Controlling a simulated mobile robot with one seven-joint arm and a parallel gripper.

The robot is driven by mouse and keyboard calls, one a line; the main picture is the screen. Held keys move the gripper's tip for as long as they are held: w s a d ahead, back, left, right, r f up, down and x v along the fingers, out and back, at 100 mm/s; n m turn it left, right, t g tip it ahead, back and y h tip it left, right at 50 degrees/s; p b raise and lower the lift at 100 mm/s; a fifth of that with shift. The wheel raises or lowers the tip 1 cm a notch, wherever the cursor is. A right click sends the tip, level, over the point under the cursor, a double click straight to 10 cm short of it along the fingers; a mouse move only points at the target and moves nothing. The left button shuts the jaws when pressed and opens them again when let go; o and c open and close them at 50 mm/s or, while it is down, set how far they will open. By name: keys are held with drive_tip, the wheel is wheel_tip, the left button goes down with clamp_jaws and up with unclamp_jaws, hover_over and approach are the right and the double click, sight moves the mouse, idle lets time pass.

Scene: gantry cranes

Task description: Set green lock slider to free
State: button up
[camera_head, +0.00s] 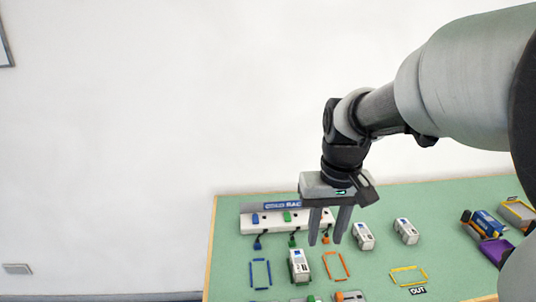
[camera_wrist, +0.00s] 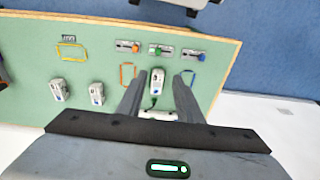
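The green lock slider (camera_wrist: 155,50) shows in the wrist view near the board's edge. Its green knob sits toward the left of a small grey plate. In the head view only a bit of green (camera_head: 311,298) shows at the bottom edge. My gripper (camera_head: 326,242) is open and empty, fingers pointing down, apart from the slider. In the wrist view its fingertips (camera_wrist: 158,79) frame a white container in the picture. Any marking for free on the slider is too small to read.
An orange slider (camera_wrist: 134,48) and a blue slider (camera_wrist: 199,57) flank the green one. The white container (camera_head: 299,266) stands between blue and orange frames. A white rack (camera_head: 262,223) with cables stands behind. More white containers (camera_head: 363,236) and a yellow frame (camera_head: 408,275) lie right.

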drive_tip(key=g+b, duration=0.1)
drive_tip(key=b, duration=0.2)
hover_over(311, 298)
wheel_tip(311, 298, down, 9)
wheel_tip(311, 298, down, 17)
drive_tip(key=b, duration=0.3)
drive_tip(key=shift+d+r+b, duration=0.1)
drive_tip(key=shift+b, duration=0.3)
clamp_jaws()
